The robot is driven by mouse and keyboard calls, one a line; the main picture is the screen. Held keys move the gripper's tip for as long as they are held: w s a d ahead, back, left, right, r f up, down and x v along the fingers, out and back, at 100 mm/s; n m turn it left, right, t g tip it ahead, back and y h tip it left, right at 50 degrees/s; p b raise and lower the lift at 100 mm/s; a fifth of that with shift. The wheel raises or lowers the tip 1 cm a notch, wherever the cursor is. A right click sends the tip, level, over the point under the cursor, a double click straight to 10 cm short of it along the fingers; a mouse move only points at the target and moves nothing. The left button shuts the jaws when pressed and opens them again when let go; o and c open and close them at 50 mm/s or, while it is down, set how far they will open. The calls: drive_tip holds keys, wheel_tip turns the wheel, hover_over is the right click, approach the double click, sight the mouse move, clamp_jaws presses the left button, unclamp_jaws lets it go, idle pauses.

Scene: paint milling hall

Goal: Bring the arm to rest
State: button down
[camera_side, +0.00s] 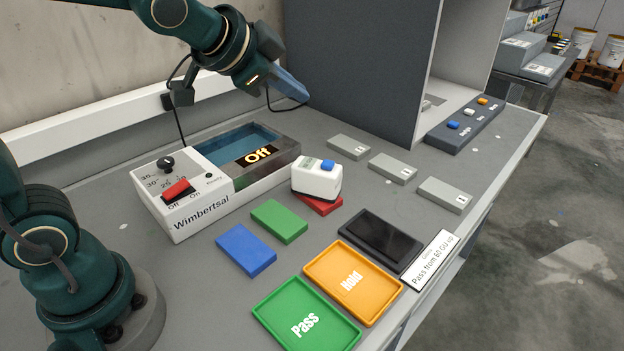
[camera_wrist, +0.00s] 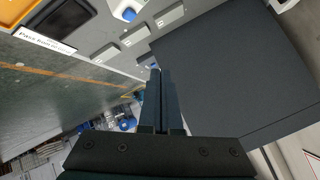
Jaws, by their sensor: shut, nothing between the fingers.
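My dark green arm reaches in from the top left in the side view. My gripper (camera_side: 291,88) hangs in the air above the back of the bench, in front of the grey cabinet. Its blue-grey fingers point down and to the right. In the wrist view my gripper (camera_wrist: 159,75) shows its two fingers pressed together, with nothing between them. It touches no object that I can see.
A white Wimbertsal bath unit (camera_side: 195,205) reads Off. A white meter with a blue button (camera_side: 317,180) sits on a red block (camera_side: 322,206). The grey cabinet (camera_side: 360,65) stands behind. Green Pass (camera_side: 268,318) and orange Hold (camera_side: 325,270) trays lie in front.

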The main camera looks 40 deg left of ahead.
drive_tip(key=s+d+f+n+g, duration=0.1)
drive_tip(key=s+f+n+g, duration=0.1)
drive_tip(key=s, duration=0.7)
drive_tip(key=s+f+n+g+h, duration=0.1)
drive_tip(key=s+f+n, duration=0.3)
drive_tip(key=s, duration=0.5)
drive_tip(key=shift+s+d+f+g, duration=0.15)
drive_tip(key=shift+d+f+g, duration=0.3)
drive_tip(key=shift+g, duration=0.35)
